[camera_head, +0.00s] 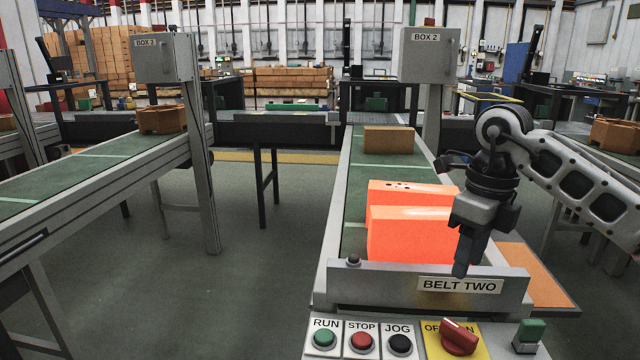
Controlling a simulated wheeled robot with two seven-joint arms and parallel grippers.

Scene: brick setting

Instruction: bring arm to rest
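My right arm reaches in from the right edge, and its gripper (462,268) points down over the near end of belt two. Only one narrow finger outline shows, so I cannot tell if the gripper is open or shut. I see nothing held in it. Two glowing orange bricks (410,240) lie on belt two (358,190), left of and behind the gripper, whose arm hides their right side. My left gripper is not in view.
A control panel in front has a green RUN button (324,338), red STOP button (362,342), black JOG button (400,345) and red switch (459,337). A tan brick (388,140) lies farther up belt two. Another belt (80,180) runs on the left. Floor between is clear.

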